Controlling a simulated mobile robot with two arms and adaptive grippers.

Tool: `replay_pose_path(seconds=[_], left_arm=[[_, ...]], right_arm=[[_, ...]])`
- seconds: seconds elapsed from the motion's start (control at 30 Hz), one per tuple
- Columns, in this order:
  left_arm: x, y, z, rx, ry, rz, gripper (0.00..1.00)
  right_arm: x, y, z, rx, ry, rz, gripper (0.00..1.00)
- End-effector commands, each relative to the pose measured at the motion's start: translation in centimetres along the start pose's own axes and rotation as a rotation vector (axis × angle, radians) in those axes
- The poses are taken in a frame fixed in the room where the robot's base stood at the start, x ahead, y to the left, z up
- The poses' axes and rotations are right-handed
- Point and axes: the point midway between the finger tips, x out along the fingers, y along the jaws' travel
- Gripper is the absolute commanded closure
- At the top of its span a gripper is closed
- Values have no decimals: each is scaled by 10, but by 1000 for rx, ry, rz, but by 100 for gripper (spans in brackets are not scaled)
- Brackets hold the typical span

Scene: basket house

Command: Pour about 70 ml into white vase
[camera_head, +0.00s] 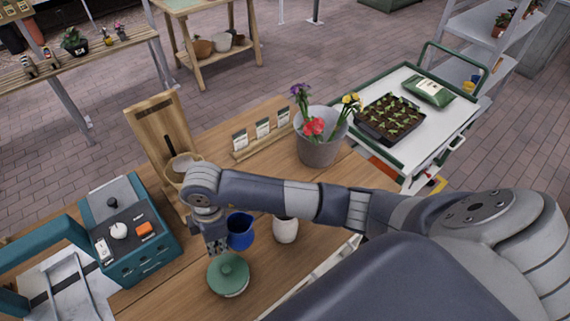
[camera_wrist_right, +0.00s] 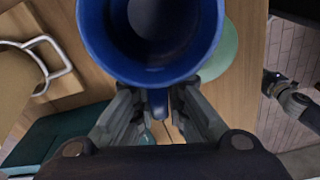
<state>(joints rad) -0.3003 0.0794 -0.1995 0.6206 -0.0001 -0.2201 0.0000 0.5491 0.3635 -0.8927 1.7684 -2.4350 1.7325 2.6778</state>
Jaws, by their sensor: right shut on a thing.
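A teal box (camera_head: 150,262) is on the left. A grey bucket of flowers (camera_head: 318,150) and seed packets (camera_head: 263,128) stand behind. A wooden stand (camera_head: 160,135) rises at the back left.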

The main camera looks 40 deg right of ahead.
Motion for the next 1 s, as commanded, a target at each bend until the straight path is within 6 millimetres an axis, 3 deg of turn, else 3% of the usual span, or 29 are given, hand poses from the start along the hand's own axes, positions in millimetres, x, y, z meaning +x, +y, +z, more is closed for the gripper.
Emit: replay_pose_path(seconds=[1.0], left_arm=[[-1,0,0,1,-1,0,100]], right_arm=[[-75,0,42,4,644,0,100]])
